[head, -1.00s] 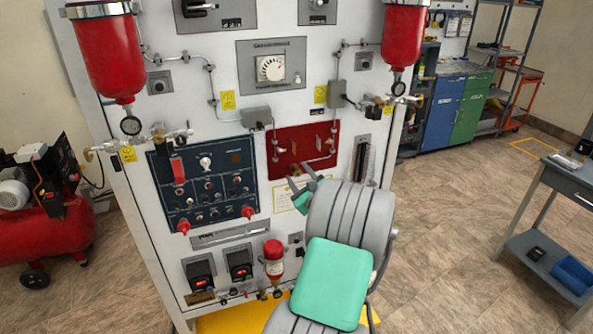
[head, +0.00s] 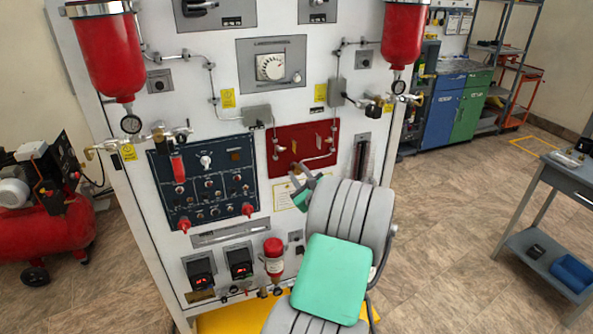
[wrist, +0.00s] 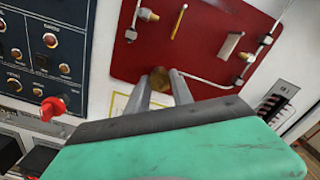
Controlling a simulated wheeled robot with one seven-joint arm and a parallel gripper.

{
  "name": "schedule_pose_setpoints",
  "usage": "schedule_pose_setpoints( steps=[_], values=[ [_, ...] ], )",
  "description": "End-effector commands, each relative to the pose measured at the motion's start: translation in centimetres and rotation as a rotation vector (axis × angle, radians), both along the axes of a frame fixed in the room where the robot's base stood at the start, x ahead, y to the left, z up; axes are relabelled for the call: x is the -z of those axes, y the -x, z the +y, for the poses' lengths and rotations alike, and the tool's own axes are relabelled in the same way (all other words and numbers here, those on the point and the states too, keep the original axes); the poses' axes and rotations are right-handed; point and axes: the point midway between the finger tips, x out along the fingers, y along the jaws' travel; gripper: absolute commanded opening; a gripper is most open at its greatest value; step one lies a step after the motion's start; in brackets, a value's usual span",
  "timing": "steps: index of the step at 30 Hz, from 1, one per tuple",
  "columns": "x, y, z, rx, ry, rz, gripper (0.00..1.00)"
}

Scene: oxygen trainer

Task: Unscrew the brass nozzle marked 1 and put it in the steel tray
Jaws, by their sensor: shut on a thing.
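My gripper (head: 303,183) is in front of the lower part of the red panel (head: 317,133) on the white trainer cabinet. In the wrist view, its two grey fingers (wrist: 160,92) are shut on a brass nozzle (wrist: 161,77). A thin pipe on the red panel (wrist: 205,30) runs towards this nozzle; I cannot tell whether the nozzle is still joined to it. No number can be read on the brass. My green and grey arm hides part of the cabinet below. I cannot make out a steel tray.
A grey table (head: 566,176) stands at the right, with a blue bin (head: 573,271) on its lower shelf. Red cylinders (head: 104,55) and control knobs (head: 184,225) project from the cabinet. A red compressor (head: 45,235) is at the left. Floor between cabinet and table is clear.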

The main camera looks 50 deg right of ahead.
Motion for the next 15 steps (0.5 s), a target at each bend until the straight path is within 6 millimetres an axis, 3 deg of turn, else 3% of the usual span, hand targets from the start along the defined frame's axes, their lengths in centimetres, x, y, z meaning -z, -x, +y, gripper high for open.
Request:
schedule_pose_setpoints(
  steps=[3, 8, 15],
  values=[
    [-0.01, 0.0, 0.0, 0.0, 0.0, 0.0, 0.0],
    [0.04, 0.0, 0.0, 0.0, 0.004, 0.003, 0.0],
    [0.48, 0.02, 0.01, 0.001, 0.198, 0.114, 0.0]
  ],
)
